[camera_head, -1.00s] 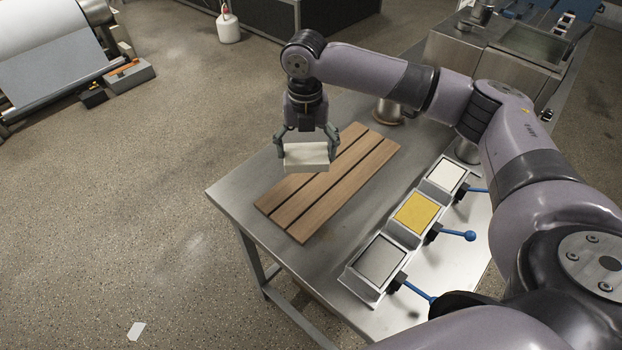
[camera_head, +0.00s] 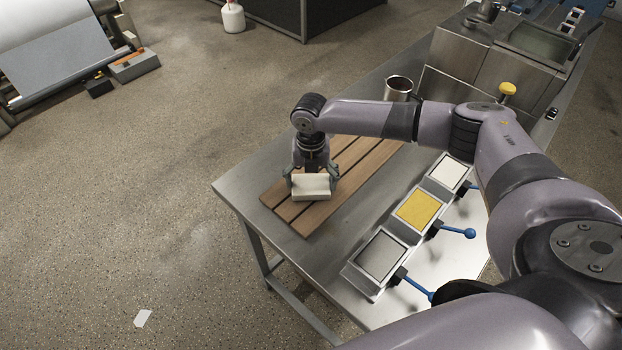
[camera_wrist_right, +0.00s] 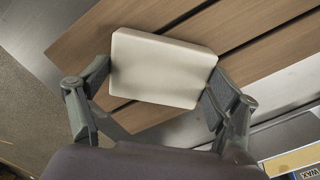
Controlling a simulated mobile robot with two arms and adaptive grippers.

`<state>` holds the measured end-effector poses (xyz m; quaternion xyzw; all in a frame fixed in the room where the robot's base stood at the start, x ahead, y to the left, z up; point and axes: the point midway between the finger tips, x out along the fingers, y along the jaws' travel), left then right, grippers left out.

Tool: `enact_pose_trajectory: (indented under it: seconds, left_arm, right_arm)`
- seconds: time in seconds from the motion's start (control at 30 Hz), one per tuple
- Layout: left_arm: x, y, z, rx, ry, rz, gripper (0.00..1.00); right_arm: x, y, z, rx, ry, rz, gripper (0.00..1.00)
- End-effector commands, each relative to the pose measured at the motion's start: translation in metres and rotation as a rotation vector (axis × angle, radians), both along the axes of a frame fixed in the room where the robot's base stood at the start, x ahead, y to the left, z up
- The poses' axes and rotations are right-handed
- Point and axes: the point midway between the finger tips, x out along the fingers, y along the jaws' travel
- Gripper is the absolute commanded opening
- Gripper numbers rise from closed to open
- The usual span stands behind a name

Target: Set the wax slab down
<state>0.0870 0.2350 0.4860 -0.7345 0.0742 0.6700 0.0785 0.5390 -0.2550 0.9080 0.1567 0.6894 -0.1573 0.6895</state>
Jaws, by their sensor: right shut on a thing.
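The wax slab (camera_head: 311,187) is a cream-white block. My right gripper (camera_head: 312,182) is shut on it, with one finger at each end. The slab is at the front left part of a wooden slatted board (camera_head: 350,165) on the steel table; I cannot tell whether it touches the slats. In the right wrist view the slab (camera_wrist_right: 162,68) lies between the two fingers of the right gripper (camera_wrist_right: 157,85), over the brown slats (camera_wrist_right: 262,40). The left gripper is not in view.
To the right of the board is a row of framed plates: grey (camera_head: 381,256), yellow (camera_head: 417,209) and white (camera_head: 449,173), with blue handles. A metal cup (camera_head: 398,88) stands behind the board. The board's right part is bare beyond the arm.

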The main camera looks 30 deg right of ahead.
Motion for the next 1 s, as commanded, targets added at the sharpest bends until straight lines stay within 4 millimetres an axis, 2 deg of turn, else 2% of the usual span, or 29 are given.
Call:
enact_pose_trajectory:
  seconds: [0.17, 0.2, 0.4, 0.77, 0.87, 1.0]
  left_arm:
    - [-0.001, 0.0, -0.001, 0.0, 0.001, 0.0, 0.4]
    - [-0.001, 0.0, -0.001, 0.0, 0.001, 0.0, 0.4]
    - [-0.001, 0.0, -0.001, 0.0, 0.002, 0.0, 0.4]
    - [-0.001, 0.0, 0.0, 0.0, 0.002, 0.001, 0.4]
    - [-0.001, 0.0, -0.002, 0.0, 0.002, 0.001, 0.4]
    - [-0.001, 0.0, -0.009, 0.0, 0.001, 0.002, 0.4]
  right_arm:
    - [0.0, 0.0, -0.003, 0.0, 0.0, -0.001, 0.49]
    - [0.0, 0.0, -0.002, 0.0, 0.0, -0.001, 0.85]
    - [0.0, 0.0, -0.002, 0.0, 0.0, -0.001, 0.99]
    - [0.0, 0.0, 0.0, 0.0, 0.0, -0.001, 1.0]
    - [0.001, 0.0, 0.006, 0.0, -0.001, -0.001, 1.0]
    - [0.001, 0.0, 0.028, 0.001, -0.004, -0.001, 1.0]
